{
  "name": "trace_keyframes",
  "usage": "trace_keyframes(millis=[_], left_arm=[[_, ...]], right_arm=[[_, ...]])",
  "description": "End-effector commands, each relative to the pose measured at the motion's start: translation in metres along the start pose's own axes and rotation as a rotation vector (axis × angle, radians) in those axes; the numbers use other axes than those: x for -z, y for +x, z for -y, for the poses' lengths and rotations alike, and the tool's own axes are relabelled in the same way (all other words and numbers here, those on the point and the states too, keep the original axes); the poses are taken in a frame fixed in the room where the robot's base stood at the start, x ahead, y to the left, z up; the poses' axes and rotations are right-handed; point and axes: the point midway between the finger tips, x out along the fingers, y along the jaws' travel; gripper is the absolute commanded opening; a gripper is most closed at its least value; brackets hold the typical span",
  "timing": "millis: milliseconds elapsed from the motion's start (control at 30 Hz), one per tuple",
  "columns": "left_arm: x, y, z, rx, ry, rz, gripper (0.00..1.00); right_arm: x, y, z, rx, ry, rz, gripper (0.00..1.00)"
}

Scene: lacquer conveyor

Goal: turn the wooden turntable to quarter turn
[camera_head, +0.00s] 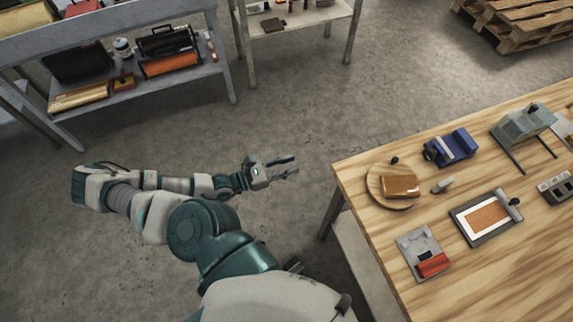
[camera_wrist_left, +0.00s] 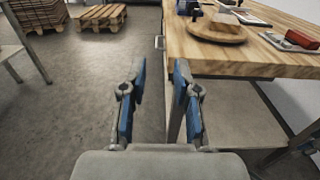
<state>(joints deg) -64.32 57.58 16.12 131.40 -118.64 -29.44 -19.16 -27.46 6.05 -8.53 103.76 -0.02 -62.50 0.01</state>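The round wooden turntable (camera_head: 377,188) lies at the left corner of the wooden table, with a brown block (camera_head: 401,186) on it and a small dark knob (camera_head: 394,160) at its far edge. It also shows in the left wrist view (camera_wrist_left: 214,36), near the table's edge. My left gripper (camera_head: 296,166) is to the left of the table, over the floor and apart from the turntable. In the left wrist view its two blue-padded fingers (camera_wrist_left: 159,95) stand apart with nothing between them. My right gripper is in neither view.
The wooden table (camera_head: 470,285) also holds a blue vise (camera_head: 450,147), a framed orange panel (camera_head: 485,217), a grey device with a red roller (camera_head: 424,254) and a grey press (camera_head: 522,124). Shelves stand at the back left, pallets (camera_head: 520,22) at the back. The floor between is clear.

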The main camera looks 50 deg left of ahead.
Motion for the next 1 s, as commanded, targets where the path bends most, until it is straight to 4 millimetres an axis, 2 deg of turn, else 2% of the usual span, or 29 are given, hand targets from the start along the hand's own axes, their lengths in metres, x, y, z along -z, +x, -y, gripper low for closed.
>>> trace_keyframes(millis=[367,467,500,567,667,767,833,867,933,967,1000], left_arm=[[-0.001,-0.006,0.001,0.0,0.002,-0.001,0.31],[0.0,-0.006,-0.001,-0.013,-0.011,0.001,0.08],[0.001,-0.007,-0.006,-0.036,-0.035,0.005,0.0],[0.004,-0.01,-0.02,-0.103,-0.105,0.021,0.0],[0.021,-0.024,-0.061,-0.31,-0.327,0.073,0.0],[0.063,-0.055,-0.107,-0.617,-0.67,0.173,0.0],[0.112,-0.082,-0.124,-0.856,-0.953,0.258,0.0],[0.137,-0.092,-0.125,-0.959,-1.078,0.293,0.0],[0.198,-0.112,-0.11,-1.191,-1.365,0.362,0.0],[0.224,-0.117,-0.097,-1.285,-1.485,0.383,0.0],[0.256,-0.119,-0.073,-1.405,-1.641,0.404,0.0]], right_arm=[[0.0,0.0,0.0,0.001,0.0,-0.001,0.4],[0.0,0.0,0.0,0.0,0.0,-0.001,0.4],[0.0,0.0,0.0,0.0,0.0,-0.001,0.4],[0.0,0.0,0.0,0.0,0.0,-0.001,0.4],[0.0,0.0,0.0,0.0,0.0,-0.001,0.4],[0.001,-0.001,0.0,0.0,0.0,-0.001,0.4],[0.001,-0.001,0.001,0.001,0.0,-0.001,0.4],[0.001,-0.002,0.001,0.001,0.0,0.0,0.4],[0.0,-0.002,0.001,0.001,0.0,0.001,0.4],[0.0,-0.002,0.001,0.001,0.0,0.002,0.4],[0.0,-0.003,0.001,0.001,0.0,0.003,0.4]])
